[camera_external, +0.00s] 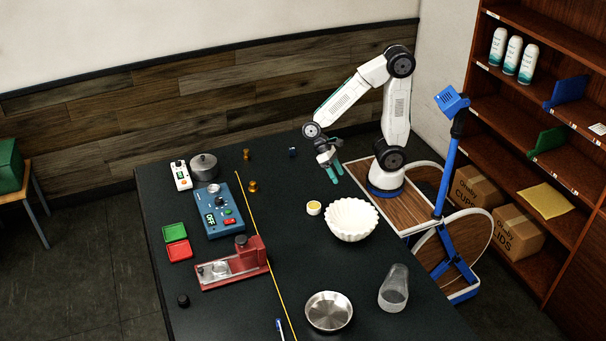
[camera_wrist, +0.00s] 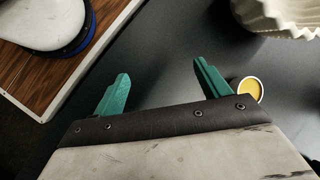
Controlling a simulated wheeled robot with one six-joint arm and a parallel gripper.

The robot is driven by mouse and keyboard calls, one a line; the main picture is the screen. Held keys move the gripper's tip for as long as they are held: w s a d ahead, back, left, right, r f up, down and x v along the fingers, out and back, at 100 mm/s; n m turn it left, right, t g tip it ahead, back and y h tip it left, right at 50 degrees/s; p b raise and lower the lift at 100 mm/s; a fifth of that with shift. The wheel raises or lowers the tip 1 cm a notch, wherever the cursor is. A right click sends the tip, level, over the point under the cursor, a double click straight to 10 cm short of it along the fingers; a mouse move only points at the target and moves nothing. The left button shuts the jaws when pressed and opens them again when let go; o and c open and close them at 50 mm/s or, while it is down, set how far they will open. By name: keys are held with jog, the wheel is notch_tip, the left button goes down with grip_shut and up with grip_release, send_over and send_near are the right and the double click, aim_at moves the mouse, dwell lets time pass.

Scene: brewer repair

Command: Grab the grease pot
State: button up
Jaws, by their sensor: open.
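The grease pot is most likely the small white pot with yellow contents (camera_external: 314,208), standing on the dark table just left of the white fluted bowl. In the wrist view the yellow-filled pot (camera_wrist: 249,89) shows just beyond the right fingertip, partly hidden by that finger. My gripper (camera_external: 335,173) has green fingers and hangs above the table's far right part, behind the pot in the external view. In the wrist view my gripper (camera_wrist: 160,82) is open, with nothing between its fingers.
The white fluted bowl (camera_external: 351,219) stands close to the pot's right. A metal dish (camera_external: 329,311) and a clear tumbler (camera_external: 394,288) stand nearer the front. A blue device (camera_external: 215,211), a red press (camera_external: 248,252) and small trays (camera_external: 174,233) are left of the yellow line.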

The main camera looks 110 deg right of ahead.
aim_at(314, 205)
jog(key=w+f+m+t+y, duration=0.1)
jog(key=w+m+y, duration=0.1)
jog(key=w, duration=0.1)
jog(key=w+a+f+m+y, duration=0.1)
jog(key=w+f+m+y, duration=0.1)
jog(key=w+m, duration=0.1)
jog(key=w+f+m+t+y, duration=0.1)
jog(key=w+m, duration=0.2)
jog(key=shift+a+f+t+y, duration=0.15)
jog(key=shift+f+t+y, duration=0.15)
jog(key=shift+f+y, duration=0.1)
jog(key=w+m, duration=0.1)
jog(key=w+r+m+t+y, duration=0.1)
jog(key=w, duration=0.1)
jog(key=w+m+t, duration=0.1)
jog(key=shift+w+a+r+m, duration=0.15)
jog(key=shift+a+r+m, duration=0.15)
jog(key=shift+a, duration=0.1)
jog(key=x, duration=0.7)
jog(key=shift+w+a, duration=0.1)
jog(key=shift+a, duration=0.3)
jog(key=c, duration=1.1)
jog(key=shift+c, duration=0.2)
jog(key=shift+r, duration=0.15)
